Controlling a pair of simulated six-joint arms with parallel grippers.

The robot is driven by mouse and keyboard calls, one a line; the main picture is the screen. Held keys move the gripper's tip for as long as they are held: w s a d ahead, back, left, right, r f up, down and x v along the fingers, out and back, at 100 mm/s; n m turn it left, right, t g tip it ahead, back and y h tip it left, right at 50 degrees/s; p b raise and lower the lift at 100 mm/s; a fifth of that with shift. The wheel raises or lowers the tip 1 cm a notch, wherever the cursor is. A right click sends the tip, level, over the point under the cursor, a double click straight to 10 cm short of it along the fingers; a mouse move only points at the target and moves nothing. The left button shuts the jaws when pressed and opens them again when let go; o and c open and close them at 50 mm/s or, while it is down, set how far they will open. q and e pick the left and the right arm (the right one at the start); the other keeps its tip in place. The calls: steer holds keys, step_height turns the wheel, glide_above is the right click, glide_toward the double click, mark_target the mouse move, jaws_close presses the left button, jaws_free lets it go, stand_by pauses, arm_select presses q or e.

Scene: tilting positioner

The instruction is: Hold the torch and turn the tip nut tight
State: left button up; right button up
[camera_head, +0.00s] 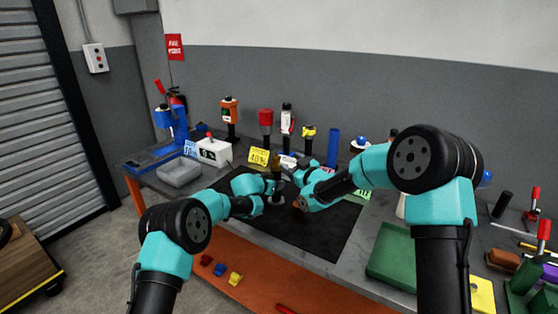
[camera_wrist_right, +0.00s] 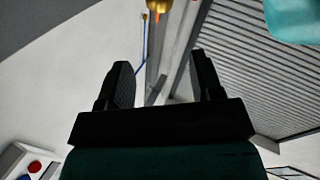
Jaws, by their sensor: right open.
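In the head view a small dark upright piece with a brownish top (camera_head: 277,168) stands between my two hands above the black mat; it may be part of the torch, but it is too small to be sure. My left gripper (camera_head: 273,189) is beside it, and its fingers are too small and covered to read. My right gripper (camera_head: 298,202) is just to the right, close to the left one. In the right wrist view the right gripper (camera_wrist_right: 160,85) is open with nothing between its fingers. A brass-coloured nut with an orange tip (camera_wrist_right: 158,8) shows beyond the fingers at the top edge.
A black mat (camera_head: 325,238) covers the middle of the grey bench. A grey tray (camera_head: 180,173) and a white box (camera_head: 214,152) stand at left. Several upright tools, including a red-topped one (camera_head: 265,116), line the back. A green tray (camera_head: 393,256) lies at right.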

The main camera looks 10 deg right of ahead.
step_height(320, 180, up, 4)
steer(key=w+n+g+y, duration=0.2)
steer(key=w+n+y, duration=0.15)
steer(key=n, duration=0.75)
steer(key=n+g, duration=0.7)
steer(key=n, duration=2.1)
glide_toward(277, 156)
steer(key=s+d, duration=0.1)
steer(key=shift+r, duration=0.4)
steer(key=x, duration=1.2)
steer(key=shift+d+f, duration=0.1)
steer(key=shift+f, duration=0.05)
